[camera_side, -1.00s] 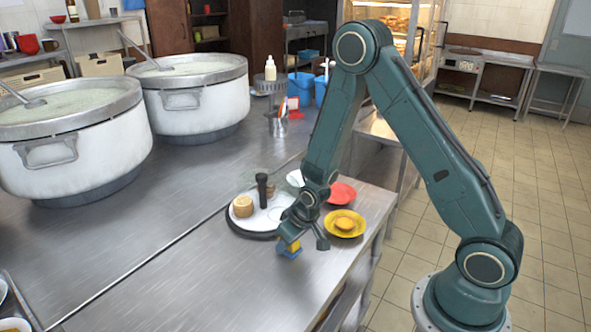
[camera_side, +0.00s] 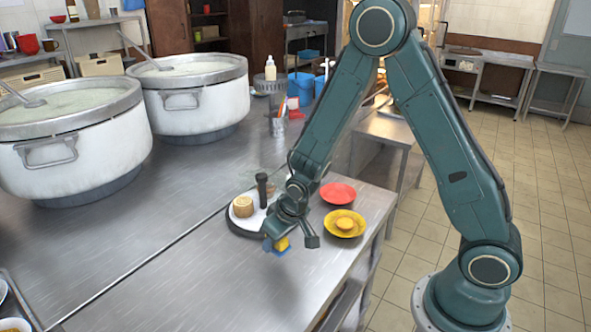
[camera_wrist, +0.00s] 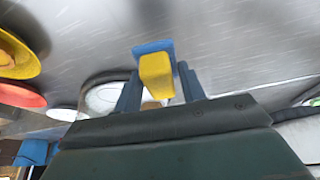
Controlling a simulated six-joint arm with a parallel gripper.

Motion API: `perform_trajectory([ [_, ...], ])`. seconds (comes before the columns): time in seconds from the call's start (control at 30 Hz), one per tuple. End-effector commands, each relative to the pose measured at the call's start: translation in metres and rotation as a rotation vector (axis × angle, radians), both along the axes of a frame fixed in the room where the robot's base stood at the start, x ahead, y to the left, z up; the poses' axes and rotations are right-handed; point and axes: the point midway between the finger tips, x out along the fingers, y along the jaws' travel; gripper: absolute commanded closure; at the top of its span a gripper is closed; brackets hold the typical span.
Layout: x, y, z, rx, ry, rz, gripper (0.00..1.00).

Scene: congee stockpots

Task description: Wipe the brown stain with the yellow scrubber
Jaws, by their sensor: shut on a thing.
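The yellow scrubber (camera_side: 282,243) has a blue pad and sits at the end of my gripper (camera_side: 279,243), low over the steel table. In the wrist view, the yellow body (camera_wrist: 156,77) shows between the two fingers of my gripper (camera_wrist: 160,82), with the blue pad (camera_wrist: 153,47) at its far end. My gripper is shut on it. I cannot tell whether the pad touches the table. I cannot make out a brown stain in either view; my arm and the scrubber cover part of the table.
A round tray (camera_side: 236,222) with a wooden pot and a dark-handled thing stands just behind my gripper. A yellow plate (camera_side: 345,231) and a red plate (camera_side: 338,192) lie to the right. Large stockpots (camera_side: 197,105) stand behind.

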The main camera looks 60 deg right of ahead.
Motion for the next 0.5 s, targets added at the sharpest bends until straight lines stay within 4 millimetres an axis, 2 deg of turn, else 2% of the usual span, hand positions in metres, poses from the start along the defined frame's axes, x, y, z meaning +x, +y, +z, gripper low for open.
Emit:
perform_trajectory([
  [0.3, 0.001, 0.000, 0.028, 0.000, -0.003, 0.000, 0.81],
  [0.5, 0.000, 0.000, 0.034, 0.000, 0.000, 0.000, 0.81],
])
